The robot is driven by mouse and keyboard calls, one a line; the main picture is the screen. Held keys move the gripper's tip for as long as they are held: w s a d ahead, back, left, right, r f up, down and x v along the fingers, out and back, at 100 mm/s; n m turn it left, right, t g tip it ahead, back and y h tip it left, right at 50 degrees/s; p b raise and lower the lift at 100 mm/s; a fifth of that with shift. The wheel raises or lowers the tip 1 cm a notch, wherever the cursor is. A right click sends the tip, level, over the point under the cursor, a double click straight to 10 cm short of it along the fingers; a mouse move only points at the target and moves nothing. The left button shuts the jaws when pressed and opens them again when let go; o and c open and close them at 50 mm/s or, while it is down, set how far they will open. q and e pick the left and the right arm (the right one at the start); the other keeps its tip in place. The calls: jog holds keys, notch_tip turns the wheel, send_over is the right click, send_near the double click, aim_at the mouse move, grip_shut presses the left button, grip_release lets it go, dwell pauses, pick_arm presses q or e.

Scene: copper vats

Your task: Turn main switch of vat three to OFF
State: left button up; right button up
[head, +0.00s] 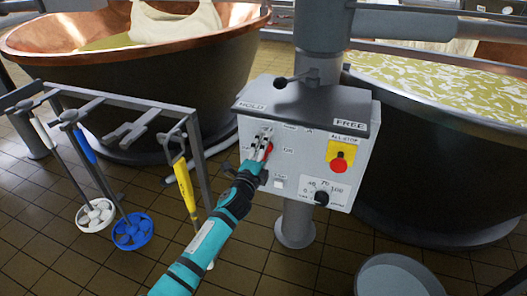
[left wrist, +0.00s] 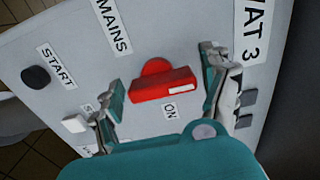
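The control box (head: 304,165) of vat three stands on a grey post, and its "VAT 3" label (left wrist: 253,30) shows in the left wrist view. The red main switch (left wrist: 165,86) sits between the "MAINS" label (left wrist: 112,25) and the "ON" label (left wrist: 170,111). Its bar has a white mark at the right end in that view. My left gripper (left wrist: 163,79) is open, with one finger on each side of the switch and a visible gap on both sides. In the head view my left gripper (head: 260,148) is at the box's left part and hides most of the switch. My right gripper is not in view.
The box also carries a red all-stop button (head: 338,163) on yellow, a dark dial knob (head: 321,198) and a black START button (left wrist: 35,77). A lever (head: 290,79) is above. Copper vats (head: 150,80) stand behind; a tool rack (head: 110,98) is left.

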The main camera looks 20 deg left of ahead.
pick_arm(q)
jog(key=shift+o, duration=0.2)
jog(key=shift+s, duration=0.1)
jog(key=s, duration=1.2)
jog(key=shift+a, duration=0.2)
jog(key=shift+w, duration=0.1)
